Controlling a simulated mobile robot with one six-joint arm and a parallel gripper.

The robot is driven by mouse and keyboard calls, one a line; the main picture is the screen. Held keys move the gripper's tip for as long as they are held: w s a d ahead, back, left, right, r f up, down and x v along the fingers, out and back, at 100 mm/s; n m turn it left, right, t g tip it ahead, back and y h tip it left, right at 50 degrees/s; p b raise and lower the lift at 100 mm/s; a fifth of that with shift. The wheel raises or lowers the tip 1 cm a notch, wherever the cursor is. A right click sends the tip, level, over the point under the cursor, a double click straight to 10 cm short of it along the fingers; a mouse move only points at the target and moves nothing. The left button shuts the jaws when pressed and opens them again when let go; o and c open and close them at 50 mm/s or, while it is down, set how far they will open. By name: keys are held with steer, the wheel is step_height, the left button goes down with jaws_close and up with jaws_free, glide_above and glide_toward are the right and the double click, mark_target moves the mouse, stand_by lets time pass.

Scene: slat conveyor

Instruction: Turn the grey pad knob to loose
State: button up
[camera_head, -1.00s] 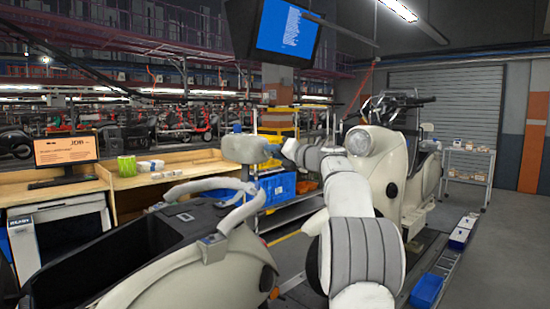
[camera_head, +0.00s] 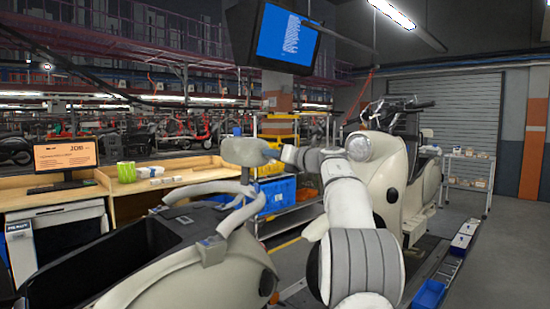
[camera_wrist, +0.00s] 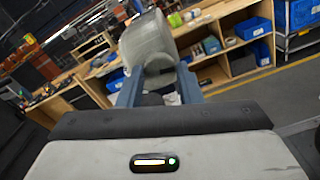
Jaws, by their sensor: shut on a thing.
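In the wrist view the grey pad knob (camera_wrist: 147,45) is a large, rounded grey body with a paler round lower end. The two blue fingers of my gripper (camera_wrist: 160,82) stand on either side of that lower end and are shut on it. In the head view the knob (camera_head: 242,151) shows as a grey block at the far end of my arm, with my gripper (camera_head: 270,152) to its right. The contact is small in both views. I cannot read any mark of tight or loose.
A cream scooter body (camera_head: 205,282) with a curved grey bar (camera_head: 195,188) stands below the knob. A second cream scooter (camera_head: 395,180) is at right. A wooden desk (camera_head: 130,187) with a monitor (camera_head: 66,155) is behind at left, and blue bins (camera_head: 276,193) are behind the knob.

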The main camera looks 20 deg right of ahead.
stand_by(1.2)
steer(key=o, duration=1)
steer(key=b+v, duration=0.1)
steer(key=v, duration=0.6)
steer(key=shift+s+d+b, duration=0.15)
steer(key=shift+s+b, duration=0.2)
